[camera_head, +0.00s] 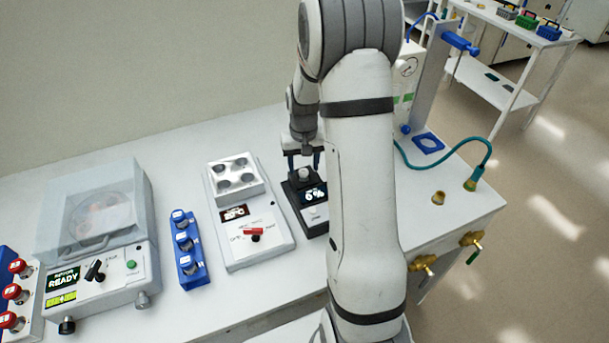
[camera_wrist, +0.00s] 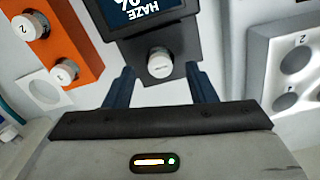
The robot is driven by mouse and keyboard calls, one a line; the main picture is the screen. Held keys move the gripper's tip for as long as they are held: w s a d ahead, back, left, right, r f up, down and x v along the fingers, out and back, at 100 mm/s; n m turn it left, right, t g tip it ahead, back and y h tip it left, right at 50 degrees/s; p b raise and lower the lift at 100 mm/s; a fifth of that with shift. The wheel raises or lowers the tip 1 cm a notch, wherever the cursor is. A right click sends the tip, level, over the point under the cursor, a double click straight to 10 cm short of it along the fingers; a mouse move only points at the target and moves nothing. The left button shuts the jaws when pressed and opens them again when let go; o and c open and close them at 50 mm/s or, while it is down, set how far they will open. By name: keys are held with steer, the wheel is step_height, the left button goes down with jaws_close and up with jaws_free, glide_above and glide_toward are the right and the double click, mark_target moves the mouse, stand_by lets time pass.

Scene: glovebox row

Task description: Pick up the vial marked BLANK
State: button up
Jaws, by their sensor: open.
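A white-capped vial (camera_wrist: 160,63) stands in the black haze meter (camera_wrist: 188,44), whose screen reads HAZE. Small dark lettering shows on the cap, too small for me to read surely as BLANK. The same cap shows in the head view (camera_head: 304,173). My gripper (camera_wrist: 162,82) is open and empty. In the wrist view its two dark blue fingers lie to either side of the cap's line, apart from it. In the head view my gripper (camera_head: 304,160) points down over the meter. The vial's body is hidden inside the meter.
An orange rack (camera_wrist: 78,53) holds white-capped vials marked 1 and 2. A white unit with round wells (camera_head: 237,190) stands beside the meter. A blue rack (camera_head: 187,263) and a clear-lidded machine (camera_head: 95,240) are further left. My arm hides part of the bench.

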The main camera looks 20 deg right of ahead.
steer(key=shift+f, duration=0.95)
steer(key=c, duration=1.1)
steer(key=shift+o, duration=0.2)
steer(key=shift+r, duration=0.15)
